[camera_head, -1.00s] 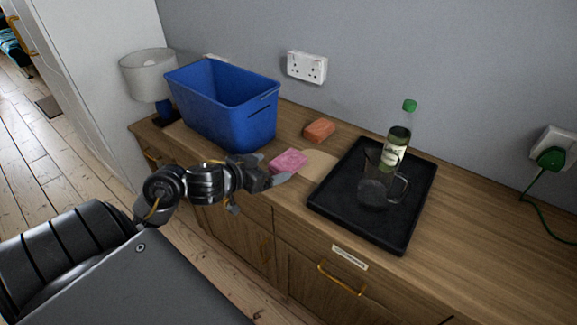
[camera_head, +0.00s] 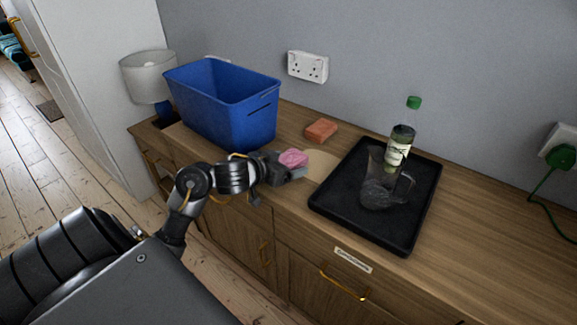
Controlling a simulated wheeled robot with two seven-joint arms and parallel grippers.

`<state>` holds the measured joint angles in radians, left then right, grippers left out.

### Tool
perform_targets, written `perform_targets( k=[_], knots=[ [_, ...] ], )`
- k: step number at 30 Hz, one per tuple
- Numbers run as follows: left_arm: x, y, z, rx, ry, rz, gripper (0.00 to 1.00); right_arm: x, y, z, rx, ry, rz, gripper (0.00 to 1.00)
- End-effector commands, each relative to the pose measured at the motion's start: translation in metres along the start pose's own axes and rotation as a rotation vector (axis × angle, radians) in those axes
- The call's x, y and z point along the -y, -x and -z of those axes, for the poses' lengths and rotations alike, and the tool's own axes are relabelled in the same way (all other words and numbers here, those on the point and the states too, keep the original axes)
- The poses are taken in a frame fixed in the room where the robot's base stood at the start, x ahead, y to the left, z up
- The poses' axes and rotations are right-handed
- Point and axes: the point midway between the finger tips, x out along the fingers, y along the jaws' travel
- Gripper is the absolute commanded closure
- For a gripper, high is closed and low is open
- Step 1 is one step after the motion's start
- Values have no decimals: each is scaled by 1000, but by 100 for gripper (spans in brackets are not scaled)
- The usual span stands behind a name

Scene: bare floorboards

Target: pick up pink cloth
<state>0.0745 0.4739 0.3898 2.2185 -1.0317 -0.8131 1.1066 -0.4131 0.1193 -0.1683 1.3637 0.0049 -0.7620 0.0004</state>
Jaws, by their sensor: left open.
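The pink cloth (camera_head: 293,158) is a small folded piece on the wooden sideboard, between the blue bin and the black tray. My left gripper (camera_head: 292,172) comes in from the left and is at the cloth, with its fingers at the cloth's near side. The gripper is open. The fingers hide the cloth's lower near part, and I cannot tell whether they touch it. My right gripper is not in view.
A blue bin (camera_head: 222,108) stands left of the cloth. An orange-brown block (camera_head: 321,130) lies behind it. A black tray (camera_head: 328,205) to the right holds a glass jug (camera_head: 384,190) and a green-capped bottle (camera_head: 403,133). A lamp (camera_head: 147,75) stands at far left. The right side of the sideboard top is clear.

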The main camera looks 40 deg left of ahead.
Motion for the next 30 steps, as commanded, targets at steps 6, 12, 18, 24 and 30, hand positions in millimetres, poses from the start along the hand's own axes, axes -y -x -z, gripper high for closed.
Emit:
perform_targets(
  k=[6,12,18,24,30],
  knots=[
    [0,0,0,1,0,0,15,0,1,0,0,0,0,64],
    [0,0,0,0,0,0,41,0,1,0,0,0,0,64],
    [0,0,0,0,0,0,62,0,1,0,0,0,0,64],
    [0,0,0,0,0,0,62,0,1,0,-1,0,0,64],
    [0,2,6,-1,-1,0,63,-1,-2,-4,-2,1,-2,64]
  ],
)
